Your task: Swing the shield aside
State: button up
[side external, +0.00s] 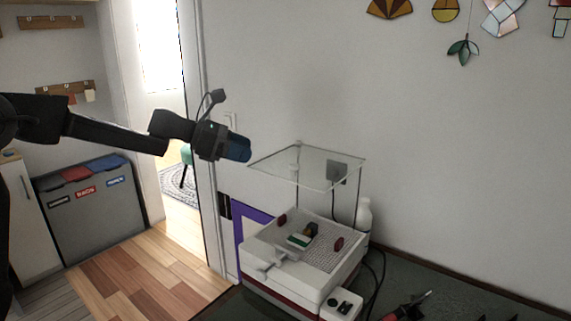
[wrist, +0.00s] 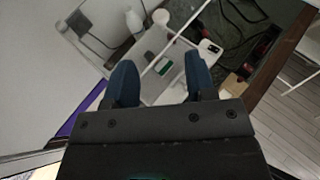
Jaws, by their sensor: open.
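The shield (side external: 308,166) is a clear flat panel with a pale edge. It stands raised on a post above a white machine (side external: 310,272) with a perforated top. In the wrist view, the shield's edge (wrist: 167,48) seems to cross between my fingers as a pale diagonal line. My gripper (side external: 248,150) is left of the shield at about its height, apart from it in the side view. Its two blue fingers are spread and empty in the wrist view (wrist: 160,80). The machine also shows below them in the wrist view (wrist: 165,88).
On the machine's top lie a small green and white block (side external: 299,241) and dark red knobs (side external: 339,243). A white bottle (side external: 364,215) and dark cables stand behind it. A soldering-iron-like tool (side external: 408,306) lies on the dark table at right. The wall is close behind.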

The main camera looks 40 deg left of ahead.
aim_at(285, 176)
jog(key=x, duration=1.1)
jog(key=shift+c, duration=0.3)
jog(key=shift+s, duration=0.1)
grip_shut()
